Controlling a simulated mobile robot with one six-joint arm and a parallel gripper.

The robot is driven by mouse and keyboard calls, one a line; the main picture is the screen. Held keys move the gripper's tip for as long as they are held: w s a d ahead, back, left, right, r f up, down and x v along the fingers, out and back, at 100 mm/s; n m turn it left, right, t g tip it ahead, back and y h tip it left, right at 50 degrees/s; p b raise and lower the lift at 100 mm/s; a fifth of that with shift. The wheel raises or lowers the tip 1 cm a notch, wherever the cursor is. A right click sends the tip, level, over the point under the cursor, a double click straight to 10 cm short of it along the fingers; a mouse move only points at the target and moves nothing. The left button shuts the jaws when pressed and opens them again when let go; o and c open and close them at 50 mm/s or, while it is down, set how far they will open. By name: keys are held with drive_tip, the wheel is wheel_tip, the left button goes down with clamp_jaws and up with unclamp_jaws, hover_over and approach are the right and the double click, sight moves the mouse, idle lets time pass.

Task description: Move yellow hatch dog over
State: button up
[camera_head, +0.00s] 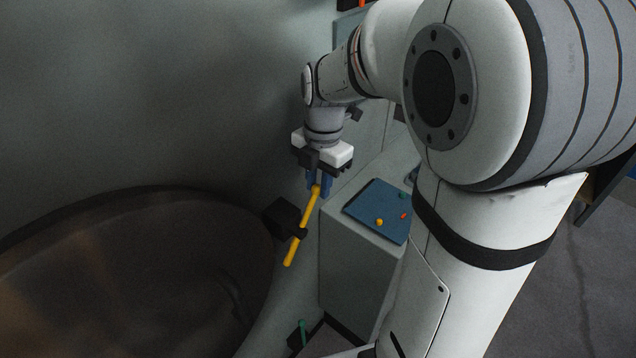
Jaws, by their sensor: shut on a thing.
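The yellow hatch dog (302,228) is a slim yellow bar in the middle of the camera_head view. It slants from upper right to lower left and crosses a dark block (283,217) on the wall beside the large round hatch (130,270). My gripper (319,186) points down at the upper end of the bar. Its blue fingers are shut on that end. The exact contact between fingers and bar is partly hidden.
A grey cabinet (350,270) stands just right of the bar. A blue panel (372,208) with small yellow, red and green knobs lies on its top. A green handle (303,333) shows low down. My arm fills the right side.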

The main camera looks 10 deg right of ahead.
drive_tip(key=shift+w+d+f, duration=0.1)
idle(0.3)
drive_tip(key=shift+w+d+f+b, duration=0.7)
drive_tip(key=shift+d+f, duration=0.1)
drive_tip(key=shift+f, duration=0.25)
drive_tip(key=shift+w+d+f+b, duration=0.2)
drive_tip(key=shift+d+f+b, duration=0.15)
drive_tip(key=shift+f+b, duration=0.25)
drive_tip(key=shift+w+d+f+b, duration=0.15)
drive_tip(key=shift+d+f+b, duration=0.2)
drive_tip(key=shift+f, duration=0.3)
drive_tip(key=shift+a, duration=0.1)
drive_tip(key=shift+w+d+f+b, duration=0.15)
drive_tip(key=shift+d+f+b, duration=0.05)
drive_tip(key=shift+f+b, duration=0.45)
drive_tip(key=shift+w+d+f+b, duration=0.15)
drive_tip(key=shift+f+b, duration=0.25)
drive_tip(key=shift+f, duration=0.5)
